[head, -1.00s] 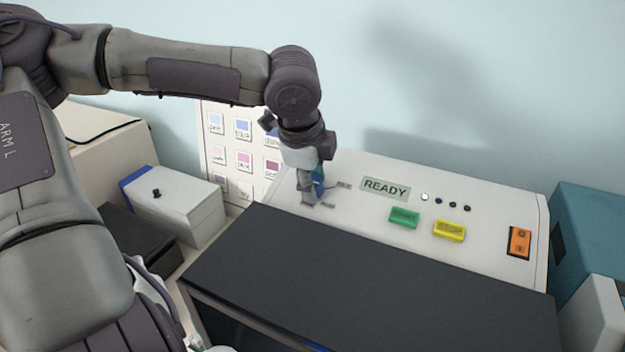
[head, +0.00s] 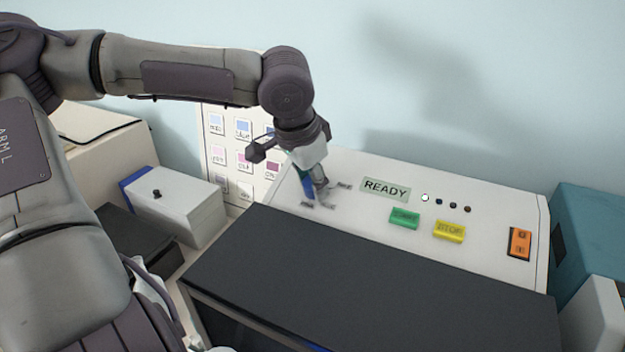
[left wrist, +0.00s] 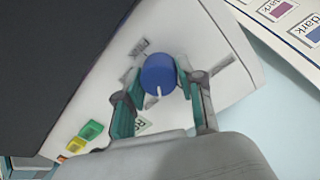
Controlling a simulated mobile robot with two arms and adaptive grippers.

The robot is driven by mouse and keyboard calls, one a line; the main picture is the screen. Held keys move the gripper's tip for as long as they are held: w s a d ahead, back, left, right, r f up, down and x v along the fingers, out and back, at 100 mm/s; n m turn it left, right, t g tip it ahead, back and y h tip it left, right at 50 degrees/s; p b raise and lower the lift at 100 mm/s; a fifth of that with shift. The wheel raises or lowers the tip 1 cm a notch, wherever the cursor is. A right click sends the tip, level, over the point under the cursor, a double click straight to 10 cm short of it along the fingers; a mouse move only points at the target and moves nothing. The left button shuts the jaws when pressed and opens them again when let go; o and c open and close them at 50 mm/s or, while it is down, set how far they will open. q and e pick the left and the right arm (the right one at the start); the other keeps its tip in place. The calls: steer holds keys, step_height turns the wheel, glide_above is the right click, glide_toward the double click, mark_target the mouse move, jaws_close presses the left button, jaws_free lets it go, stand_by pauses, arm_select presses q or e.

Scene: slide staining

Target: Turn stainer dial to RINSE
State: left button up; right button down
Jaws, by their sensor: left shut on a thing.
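The stainer's dial (left wrist: 158,75) is a blue round knob with a white pointer line, seen in the left wrist view. In the head view my left gripper (head: 312,182) reaches down to the panel and hides most of the dial. The stainer (head: 480,208) has a white sloped panel with a READY display (head: 385,189). My right gripper is not in view.
The panel also has a green START button (head: 405,218), a yellow STOP button (head: 449,231) and an orange switch (head: 520,243). A dark lid (head: 370,290) lies in front. A colour chart (head: 233,117) stands behind, a white box (head: 175,205) at left, and a teal machine (head: 590,240) at right.

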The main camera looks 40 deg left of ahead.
arm_select(q)
steer(key=n, duration=0.4)
steer(key=shift+a+r+n, duration=0.1)
steer(key=shift+n, duration=1.8)
steer(key=o, duration=1.1)
steer(key=shift+o, duration=0.2)
steer(key=v, duration=1.2)
steer(key=shift+s, duration=0.25)
